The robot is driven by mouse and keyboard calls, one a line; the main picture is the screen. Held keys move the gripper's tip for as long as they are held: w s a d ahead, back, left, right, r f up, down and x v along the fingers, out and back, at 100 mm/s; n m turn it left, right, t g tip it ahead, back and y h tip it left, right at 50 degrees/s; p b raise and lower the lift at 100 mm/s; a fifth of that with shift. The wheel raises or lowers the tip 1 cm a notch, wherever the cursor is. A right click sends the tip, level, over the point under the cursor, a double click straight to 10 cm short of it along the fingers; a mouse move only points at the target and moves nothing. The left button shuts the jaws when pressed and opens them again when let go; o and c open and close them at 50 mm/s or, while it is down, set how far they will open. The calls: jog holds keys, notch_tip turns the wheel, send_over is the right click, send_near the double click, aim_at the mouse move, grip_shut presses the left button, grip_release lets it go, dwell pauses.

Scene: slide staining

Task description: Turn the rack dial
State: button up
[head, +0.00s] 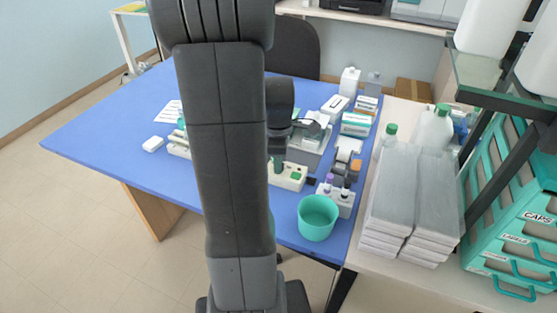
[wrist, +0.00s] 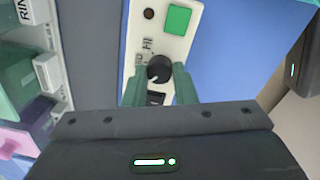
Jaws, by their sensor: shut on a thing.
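The rack dial (wrist: 159,68) is a small round black knob on a cream control panel (wrist: 180,45), with printed marks beside it and a green square button (wrist: 178,19) above. My gripper (wrist: 160,88) has its two green fingers on either side of the knob and is shut on it. In the head view the same cream panel (head: 291,180) with its green button lies on the blue table, partly behind my arm. My gripper (head: 277,163) points down at the panel there, and the knob is hidden.
A teal cup (head: 318,217) stands at the table's front edge, beside a white holder with purple- and dark-capped bottles (head: 335,195). White boxes and devices stand behind. A side bench at right holds stacked grey packs (head: 398,200). The blue table's (head: 100,130) left side is mostly clear.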

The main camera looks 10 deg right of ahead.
dwell(0.3)
jog(key=o, duration=1)
jog(key=r, duration=1.4)
jog(key=shift+s+a, duration=0.1)
jog(key=shift+s, duration=0.2)
jog(key=shift+f, duration=0.2)
jog(key=f, duration=1.3)
jog(key=shift+w+f, duration=0.3)
jog(key=shift+f, duration=0.05)
